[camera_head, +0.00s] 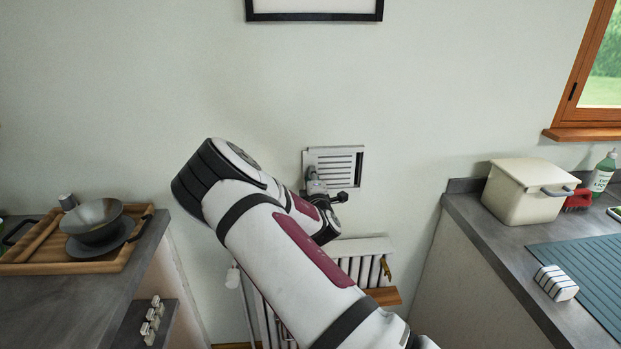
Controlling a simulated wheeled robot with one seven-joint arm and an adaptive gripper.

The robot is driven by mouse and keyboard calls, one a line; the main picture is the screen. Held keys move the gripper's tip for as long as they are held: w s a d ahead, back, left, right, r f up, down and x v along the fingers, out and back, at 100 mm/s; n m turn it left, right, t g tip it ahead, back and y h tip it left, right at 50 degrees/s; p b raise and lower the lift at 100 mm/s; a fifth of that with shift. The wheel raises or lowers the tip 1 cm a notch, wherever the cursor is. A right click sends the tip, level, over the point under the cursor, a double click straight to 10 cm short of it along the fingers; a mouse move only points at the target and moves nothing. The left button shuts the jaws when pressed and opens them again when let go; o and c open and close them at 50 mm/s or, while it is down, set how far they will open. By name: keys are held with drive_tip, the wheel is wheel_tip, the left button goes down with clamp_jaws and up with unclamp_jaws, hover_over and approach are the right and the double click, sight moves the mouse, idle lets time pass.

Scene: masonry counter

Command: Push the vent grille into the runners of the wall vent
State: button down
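The wall vent (308,157) is a pale rectangular frame on the wall, between the two counters. The slatted vent grille (338,161) shows at the vent, with a plain pale strip of the frame to its left. How far it sits in the runners is too small to tell. My gripper (317,187) is in front of the vent's lower left part and covers some of it and of the grille. Its fingers are small and partly hidden by my arm. I cannot tell whether they are open, shut or touching the grille.
A radiator (365,268) with a wooden ledge (384,296) stands below the vent. The left counter (70,305) bears a wooden tray (25,267) with a bowl (93,220). The right counter (489,238) bears a cream box (520,198). The wall above the vent is clear up to a black frame (315,17).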

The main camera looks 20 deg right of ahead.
drive_tip(key=shift+s+d, duration=0.25)
drive_tip(key=shift+d, duration=0.6)
drive_tip(key=c, duration=1.3)
unclamp_jaws()
drive_tip(key=shift+c, duration=0.2)
drive_tip(key=shift+s, duration=0.1)
drive_tip(key=v, duration=1.1)
drive_tip(key=shift+s+a, duration=0.2)
drive_tip(key=shift+s, duration=0.15)
